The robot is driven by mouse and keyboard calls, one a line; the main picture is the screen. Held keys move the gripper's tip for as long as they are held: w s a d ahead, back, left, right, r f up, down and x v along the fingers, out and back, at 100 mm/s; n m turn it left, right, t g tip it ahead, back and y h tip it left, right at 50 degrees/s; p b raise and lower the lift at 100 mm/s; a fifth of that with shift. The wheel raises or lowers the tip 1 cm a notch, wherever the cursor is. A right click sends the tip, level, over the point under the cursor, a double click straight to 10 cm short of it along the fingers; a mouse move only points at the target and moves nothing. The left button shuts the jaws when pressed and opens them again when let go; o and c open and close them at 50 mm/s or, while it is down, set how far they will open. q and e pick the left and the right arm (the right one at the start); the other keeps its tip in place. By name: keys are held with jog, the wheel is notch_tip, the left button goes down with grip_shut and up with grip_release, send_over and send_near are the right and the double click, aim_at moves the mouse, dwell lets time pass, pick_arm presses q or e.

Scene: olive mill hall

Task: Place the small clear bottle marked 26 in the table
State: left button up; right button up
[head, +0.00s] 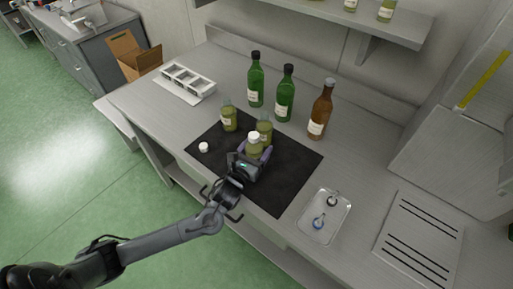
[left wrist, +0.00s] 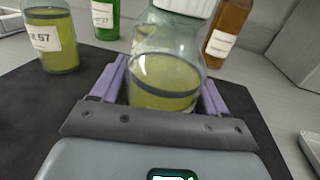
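A small clear bottle (head: 254,146) with a white cap and yellow-green contents is upright between the purple fingers of my left gripper (head: 253,154). In the left wrist view this bottle (left wrist: 165,75) fills the space between the fingers (left wrist: 165,90); whether they press on it I cannot tell. No number shows on its visible side. A second small bottle (left wrist: 50,40), whose label ends in 57, stands at the left on the black mat (head: 285,165). My right gripper is out of view.
A loose white cap (head: 203,147) lies on the mat. Two green bottles (head: 285,95) and a brown bottle (head: 321,110) stand behind. A white rack (head: 188,82) is at the back left; a metal tray (head: 346,208) with small items is at the right. The mat's front right is clear.

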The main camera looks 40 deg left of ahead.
pick_arm(q)
jog(key=shift+o, duration=1.3)
jog(key=shift+r, duration=0.1)
jog(key=shift+s+r, duration=0.1)
jog(key=s, duration=0.4)
jog(key=s+d+p, duration=0.1)
jog(key=s, duration=0.2)
jog(key=s+d, duration=0.1)
jog(key=s, duration=0.3)
jog(key=shift+s+p, duration=0.35)
jog(key=shift+p, duration=0.05)
jog(key=shift+w, duration=0.1)
